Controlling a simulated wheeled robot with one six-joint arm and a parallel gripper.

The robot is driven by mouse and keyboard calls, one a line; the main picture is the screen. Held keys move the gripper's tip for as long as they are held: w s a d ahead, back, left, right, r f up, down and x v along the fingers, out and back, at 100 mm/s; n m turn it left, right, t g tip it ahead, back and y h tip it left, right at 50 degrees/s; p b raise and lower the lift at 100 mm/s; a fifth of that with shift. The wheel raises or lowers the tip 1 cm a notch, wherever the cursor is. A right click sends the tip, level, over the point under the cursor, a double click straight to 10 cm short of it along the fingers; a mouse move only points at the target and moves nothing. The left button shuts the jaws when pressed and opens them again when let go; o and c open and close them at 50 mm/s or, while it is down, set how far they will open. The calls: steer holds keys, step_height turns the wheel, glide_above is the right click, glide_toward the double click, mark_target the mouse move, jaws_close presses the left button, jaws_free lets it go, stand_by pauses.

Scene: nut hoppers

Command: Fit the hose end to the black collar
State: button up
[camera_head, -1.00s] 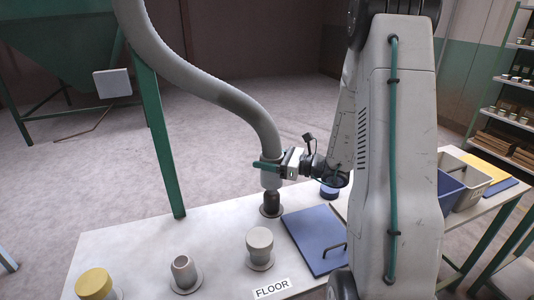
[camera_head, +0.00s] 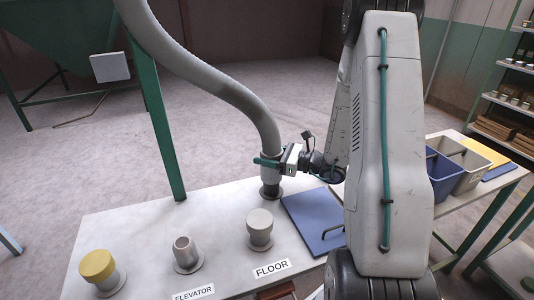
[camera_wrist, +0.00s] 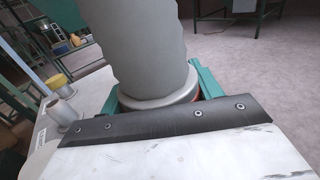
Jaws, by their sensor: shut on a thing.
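The grey hose (camera_head: 235,95) hangs down from the upper left, and its end (camera_head: 270,173) points straight down. My gripper (camera_head: 268,162) is shut around the hose end with green fingers.
On the white table (camera_head: 130,238) stand a yellow-capped stub (camera_head: 97,265), an open grey stub (camera_head: 184,250) labelled ELEVATOR and a grey-capped stub (camera_head: 260,222) labelled FLOOR. A blue panel (camera_head: 312,220) lies right of the collar. Blue (camera_head: 445,175) and grey bins stand further right.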

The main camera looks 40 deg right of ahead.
steer(key=o, duration=1.2)
steer(key=v, duration=0.7)
steer(key=shift+s+d, duration=0.25)
steer(key=shift+s, duration=0.1)
